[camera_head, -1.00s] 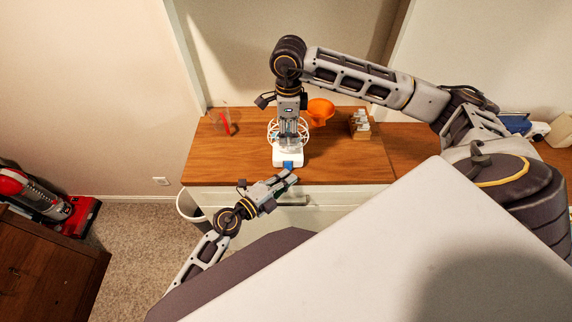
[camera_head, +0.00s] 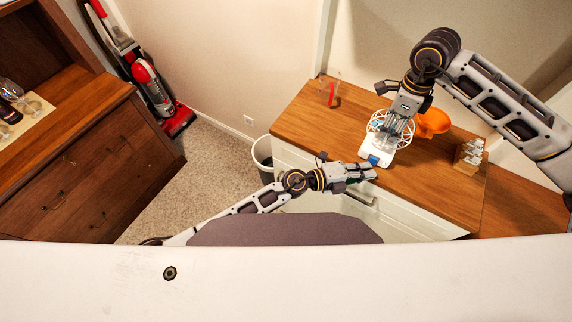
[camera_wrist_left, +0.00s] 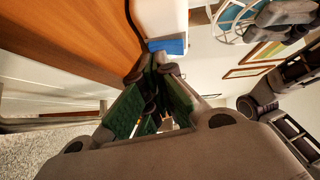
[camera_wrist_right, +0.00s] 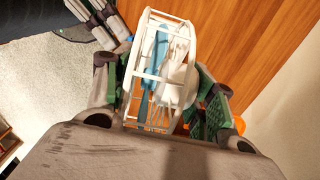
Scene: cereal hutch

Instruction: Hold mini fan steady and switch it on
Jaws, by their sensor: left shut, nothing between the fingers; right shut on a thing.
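The white mini fan (camera_head: 379,151) stands upright on the wooden counter near its front edge. A blue block, seemingly its switch (camera_head: 373,159), is low on the front of its base. It also shows in the left wrist view (camera_wrist_left: 168,46). My right gripper (camera_head: 391,127) comes down from above and is shut on the fan's round cage, which lies between its fingers in the right wrist view (camera_wrist_right: 158,65). My left gripper (camera_head: 374,171) is shut and empty, its tips right by the blue block. I cannot tell whether they touch. The right gripper partly hides the cage in the head view.
An orange bowl-like thing (camera_head: 434,122) is right behind the fan. A small wooden holder (camera_head: 468,157) stands at the counter's right. A clear container with something red (camera_head: 330,93) is at the back left. A white bin (camera_head: 262,158) stands beside the drawers.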

